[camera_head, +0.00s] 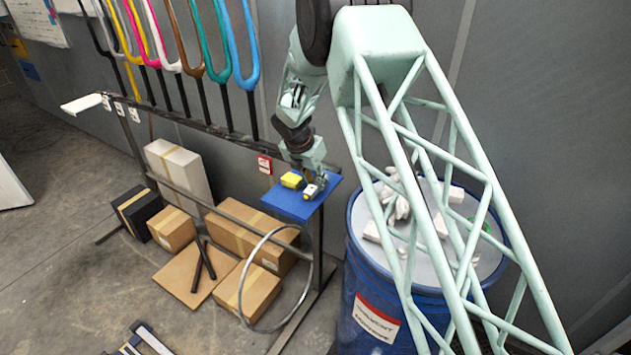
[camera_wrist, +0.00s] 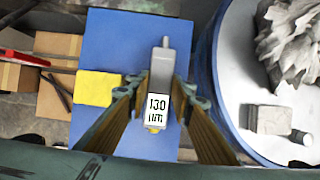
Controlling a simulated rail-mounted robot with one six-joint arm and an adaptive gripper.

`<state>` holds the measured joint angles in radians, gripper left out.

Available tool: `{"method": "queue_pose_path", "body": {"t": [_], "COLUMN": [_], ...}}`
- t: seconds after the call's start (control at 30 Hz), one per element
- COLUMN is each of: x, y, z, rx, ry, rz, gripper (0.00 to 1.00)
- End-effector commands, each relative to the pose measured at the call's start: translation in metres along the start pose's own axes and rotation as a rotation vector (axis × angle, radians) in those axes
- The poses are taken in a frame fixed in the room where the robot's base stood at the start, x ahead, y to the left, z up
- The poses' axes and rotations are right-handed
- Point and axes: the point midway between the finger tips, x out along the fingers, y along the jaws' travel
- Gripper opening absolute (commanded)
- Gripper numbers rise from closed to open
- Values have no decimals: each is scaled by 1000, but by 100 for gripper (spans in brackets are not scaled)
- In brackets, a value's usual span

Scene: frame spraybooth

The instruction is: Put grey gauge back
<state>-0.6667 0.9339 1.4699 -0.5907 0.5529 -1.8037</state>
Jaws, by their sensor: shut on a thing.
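The grey gauge (camera_wrist: 162,68) has a white label reading "130" and a yellow tip. It lies between the fingers of my gripper (camera_wrist: 160,98) in the wrist view, and my gripper is shut on it. In the head view the gauge (camera_head: 312,190) shows small under my gripper (camera_head: 313,181), over the blue shelf (camera_head: 290,208). I cannot tell whether it touches the shelf. The shelf also fills the middle of the wrist view (camera_wrist: 112,42). A yellow block (camera_head: 291,180) sits on the shelf to the left of the gauge; it also shows in the wrist view (camera_wrist: 96,88).
A blue drum (camera_head: 352,300) stands right of the shelf, with crumpled grey gloves or rags (camera_wrist: 292,38) and a pale block (camera_wrist: 269,120) on top. Cardboard boxes (camera_head: 250,290) lie below left. Coloured forks (camera_head: 241,45) hang on a rack behind.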

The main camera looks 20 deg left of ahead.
Motion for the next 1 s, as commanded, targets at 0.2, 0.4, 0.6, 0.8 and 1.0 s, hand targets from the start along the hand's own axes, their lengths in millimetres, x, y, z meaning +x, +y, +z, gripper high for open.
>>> {"method": "queue_pose_path", "body": {"t": [0.2,0.4,0.6,0.8,1.0], "x": [2,2,2,2,2], "y": [0,0,0,0,0], "z": [-1,-1,-1,-1,-1], "rx": [0,0,1,1,1], "ry": [0,0,0,0,0], "rz": [0,0,0,0,0], "gripper": [9,9,35,37,37]}}
